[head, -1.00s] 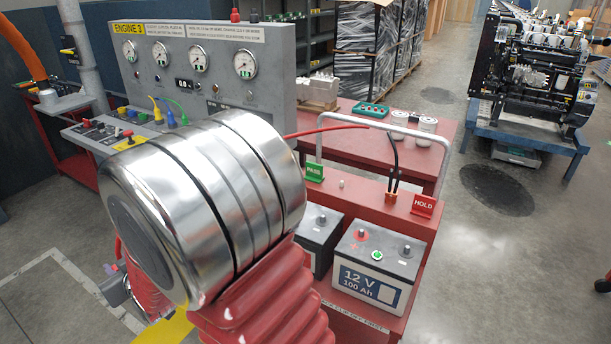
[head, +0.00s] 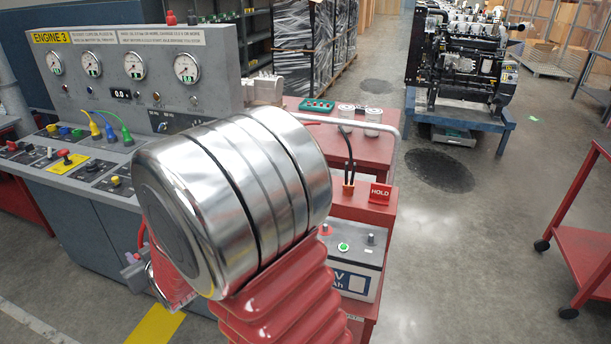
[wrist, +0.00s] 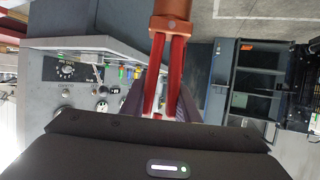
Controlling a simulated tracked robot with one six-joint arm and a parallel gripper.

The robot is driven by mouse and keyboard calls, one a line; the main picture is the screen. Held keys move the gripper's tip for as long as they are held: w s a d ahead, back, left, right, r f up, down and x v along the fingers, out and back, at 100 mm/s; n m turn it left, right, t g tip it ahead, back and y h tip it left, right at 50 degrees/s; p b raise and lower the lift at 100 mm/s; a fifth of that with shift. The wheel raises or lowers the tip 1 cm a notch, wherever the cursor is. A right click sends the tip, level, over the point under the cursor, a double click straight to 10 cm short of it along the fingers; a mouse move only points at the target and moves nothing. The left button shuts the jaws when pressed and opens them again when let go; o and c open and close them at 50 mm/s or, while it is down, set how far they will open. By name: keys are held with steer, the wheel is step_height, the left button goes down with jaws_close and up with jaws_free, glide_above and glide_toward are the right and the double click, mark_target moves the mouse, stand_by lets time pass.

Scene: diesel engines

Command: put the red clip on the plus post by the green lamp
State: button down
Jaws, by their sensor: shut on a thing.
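The battery (head: 368,262) with the lit green lamp (head: 343,247) stands on a red cart in the head view, partly hidden behind my arm. Its red-marked plus post (head: 325,230) shows just at my arm's edge; a grey post (head: 371,238) stands to the right. In the wrist view the red clip (wrist: 159,75) is between the dark jaws of my gripper (wrist: 160,105), which is shut on it. The clip is over the console side, apart from the battery. In the head view my arm hides most of the gripper.
The console (head: 130,70) with gauges is at left. A HOLD sign (head: 380,193) and black cables rise behind the battery, beside a grey rail. A red trolley (head: 585,255) stands at right. An engine on a blue stand (head: 470,118) is behind.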

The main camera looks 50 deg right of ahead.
steer(key=shift+d+r, duration=0.1)
steer(key=shift+d, duration=0.1)
steer(key=s+d+r+m+h, duration=0.1)
steer(key=d+r+m+h, duration=0.1)
steer(key=d, duration=1.2)
steer(key=d+r+m+h, duration=0.1)
steer(key=d+r+h, duration=0.1)
steer(key=d, duration=1.1)
steer(key=s+d+m+h, duration=0.1)
steer(key=s+d, duration=0.6)
steer(key=d, duration=0.4)
steer(key=s+d+m+g+h, duration=0.1)
steer(key=s+d, duration=0.7)
steer(key=d, duration=0.4)
steer(key=shift+d+r+m+g+h, duration=0.25)
steer(key=shift+r+m+g+h, duration=0.05)
steer(key=shift+r+m, duration=0.1)
steer(key=shift+f, duration=0.25)
step_height(320, 180, down, 8)
steer(key=shift+f, duration=0.15)
